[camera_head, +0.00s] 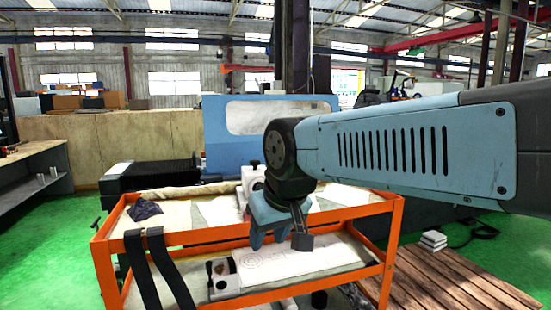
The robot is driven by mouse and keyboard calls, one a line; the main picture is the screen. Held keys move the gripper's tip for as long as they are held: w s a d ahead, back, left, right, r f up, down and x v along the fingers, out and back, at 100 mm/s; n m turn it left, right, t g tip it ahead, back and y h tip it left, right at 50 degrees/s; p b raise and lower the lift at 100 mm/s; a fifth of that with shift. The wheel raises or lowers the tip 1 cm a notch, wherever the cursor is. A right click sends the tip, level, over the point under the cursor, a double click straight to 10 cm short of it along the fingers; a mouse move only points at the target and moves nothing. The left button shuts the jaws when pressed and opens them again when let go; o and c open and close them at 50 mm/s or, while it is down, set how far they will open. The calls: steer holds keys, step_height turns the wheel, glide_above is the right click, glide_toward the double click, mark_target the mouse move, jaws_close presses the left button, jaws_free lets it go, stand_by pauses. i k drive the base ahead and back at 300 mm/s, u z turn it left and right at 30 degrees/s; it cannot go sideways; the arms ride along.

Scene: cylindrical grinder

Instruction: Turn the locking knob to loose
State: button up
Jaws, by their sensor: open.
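My gripper (279,243) hangs from my arm and points down over the front of an orange cart. Its jaws are apart, with nothing visible between them. A light grey block (252,179) with a small dark knob (254,163) on top shows just left of my wrist, behind the gripper. I cannot tell whether this knob is the locking knob, nor how it is set. My arm hides whatever lies behind it to the right.
The orange cart (390,245) carries cloth, papers and black straps (165,270). A white block (222,278) sits on its lower shelf. A blue machine panel with a window (222,155) stands behind. Wooden pallet boards (450,285) lie at right; green floor is open at left.

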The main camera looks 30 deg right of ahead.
mark_target(254, 163)
steer(key=z, duration=0.6)
steer(key=i, duration=1.05)
steer(key=u, duration=0.2)
